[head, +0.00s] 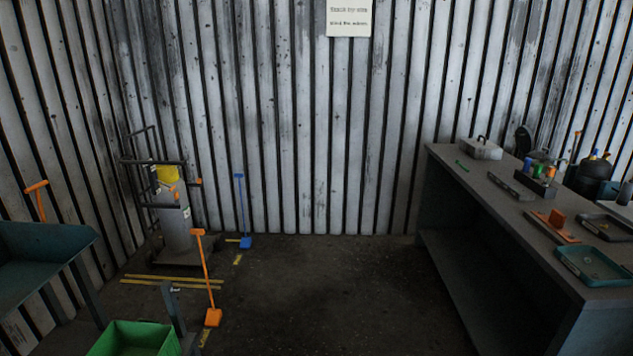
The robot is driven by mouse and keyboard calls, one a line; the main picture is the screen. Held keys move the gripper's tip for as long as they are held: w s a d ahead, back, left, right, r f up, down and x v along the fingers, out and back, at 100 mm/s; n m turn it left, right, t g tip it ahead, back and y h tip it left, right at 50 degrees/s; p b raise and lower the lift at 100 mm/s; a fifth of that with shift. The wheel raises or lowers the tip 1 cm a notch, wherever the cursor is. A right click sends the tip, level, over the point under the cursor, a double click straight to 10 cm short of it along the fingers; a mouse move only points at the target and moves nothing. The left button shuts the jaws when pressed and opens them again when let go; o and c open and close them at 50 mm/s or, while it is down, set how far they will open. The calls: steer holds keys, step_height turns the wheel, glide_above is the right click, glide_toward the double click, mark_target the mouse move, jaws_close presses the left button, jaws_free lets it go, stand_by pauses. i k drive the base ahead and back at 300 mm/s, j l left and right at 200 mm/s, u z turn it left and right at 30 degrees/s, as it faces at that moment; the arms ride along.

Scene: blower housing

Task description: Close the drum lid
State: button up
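No drum with a lid can be made out for certain. A dark rounded container (594,174) stands at the far right beyond the workbench, with yellow and blue parts at its top. A dark round disc (522,140) stands upright behind the back of the bench; I cannot tell whether it is a lid. A grey cylinder-like body (175,227) stands in a dark frame at the left, with a yellow panel above it. My gripper is not in view.
The workbench (472,183) at the right carries a grey box (480,149), trays and small coloured items. An orange shovel (207,275), a blue shovel (242,205) and a green bin (134,338) are at the left. The middle floor (330,290) is clear.

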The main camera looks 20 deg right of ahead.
mark_target(524, 137)
steer(key=i+z, duration=0.45)
steer(key=i, duration=1.45)
steer(key=i+z, duration=0.2)
steer(key=i, duration=0.25)
steer(key=i+j+z, duration=0.25)
steer(key=i, duration=0.2)
steer(key=i+j+z, duration=0.2)
steer(key=i, duration=0.3)
steer(key=i+j+z, duration=0.2)
steer(key=i, duration=0.2)
